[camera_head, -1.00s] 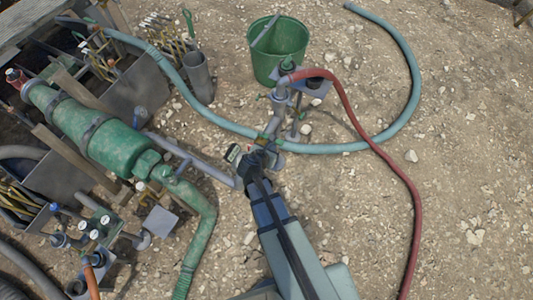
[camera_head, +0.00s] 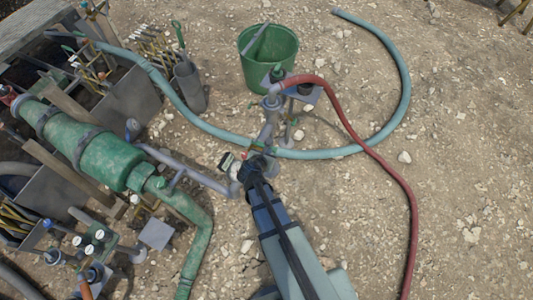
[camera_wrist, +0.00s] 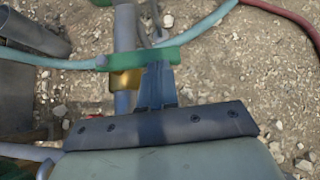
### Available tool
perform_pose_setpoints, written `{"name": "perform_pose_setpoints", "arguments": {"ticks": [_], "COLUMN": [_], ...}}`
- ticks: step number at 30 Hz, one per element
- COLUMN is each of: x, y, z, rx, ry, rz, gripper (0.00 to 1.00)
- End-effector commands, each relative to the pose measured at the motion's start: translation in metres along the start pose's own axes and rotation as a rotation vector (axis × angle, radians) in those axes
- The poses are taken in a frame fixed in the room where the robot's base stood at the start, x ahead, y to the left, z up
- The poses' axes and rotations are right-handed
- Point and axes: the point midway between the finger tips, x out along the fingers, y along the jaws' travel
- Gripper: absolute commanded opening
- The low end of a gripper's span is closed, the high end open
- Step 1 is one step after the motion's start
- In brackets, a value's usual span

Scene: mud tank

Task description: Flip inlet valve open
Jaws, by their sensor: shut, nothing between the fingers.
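The inlet valve has a green lever (camera_wrist: 138,58) that lies crosswise over a grey upright pipe (camera_wrist: 125,28) in the wrist view, with a brass body (camera_wrist: 125,79) under it. My gripper (camera_wrist: 158,68) is shut and empty. Its fingertips overlap the right half of the lever in the wrist view; whether they touch it I cannot tell. In the head view the green lever (camera_head: 262,148) shows small, just beyond my gripper (camera_head: 254,164), which partly hides the valve.
A light blue hose (camera_head: 215,122) and a red hose (camera_head: 375,158) run past the pipe. A green bucket (camera_head: 268,55) stands behind. A large green cylinder (camera_head: 105,158) and gauges (camera_head: 88,240) are at left. Gravel on the right is open.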

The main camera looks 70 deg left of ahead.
Motion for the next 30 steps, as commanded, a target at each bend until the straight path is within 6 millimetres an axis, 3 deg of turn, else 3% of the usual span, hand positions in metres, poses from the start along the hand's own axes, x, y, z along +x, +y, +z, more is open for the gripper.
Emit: {"name": "perform_pose_setpoints", "arguments": {"ticks": [24, 30], "x": [0.021, 0.026], "y": [-0.011, -0.013], "z": [0.018, 0.024], "rx": [-0.046, -0.119], "ry": [0.0, 0.0], "rz": [0.051, 0.133], "gripper": [0.0, 0.0]}}
